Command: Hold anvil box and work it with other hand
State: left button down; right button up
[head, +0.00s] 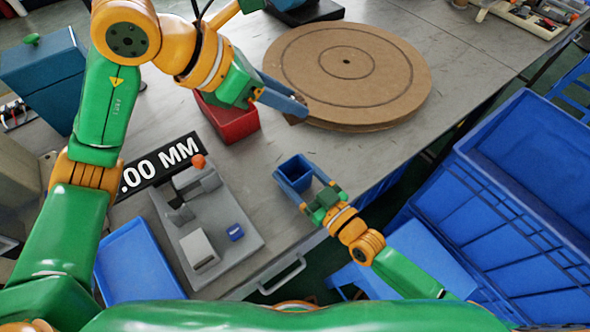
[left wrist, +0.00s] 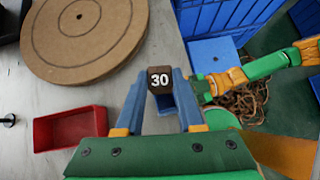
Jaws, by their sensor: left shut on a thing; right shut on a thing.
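My left gripper (head: 296,109) is shut on a small brown block (left wrist: 159,78) marked "30". In the left wrist view the block sits between the two fingertips; in the head view it is mostly hidden at the edge of the round brown board. My right gripper (head: 313,188) is shut on a small open blue box (head: 293,172), near the table's front edge. The box is below and apart from the left gripper in the head view, and partly hidden behind the block in the left wrist view. I cannot tell which piece is the anvil box.
A round brown board (head: 390,70) lies beside the left fingertips. A red bin (head: 233,122) stands below the left wrist. A grey fixture (head: 213,240) with a small blue block, a black "00 MM" sign (head: 160,168) and a blue tray (head: 138,265) are left. Blue crates (head: 520,200) stand right.

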pick_arm(q)
notch_tip(320, 180, down, 11)
jog(key=a, duration=0.1)
jog(key=shift+a+r, duration=0.15)
jog(key=shift+a, duration=0.2)
jog(key=shift+c, duration=2.2)
grip_release()
jog(key=v, duration=1.2)
jog(key=shift+s, duration=0.1)
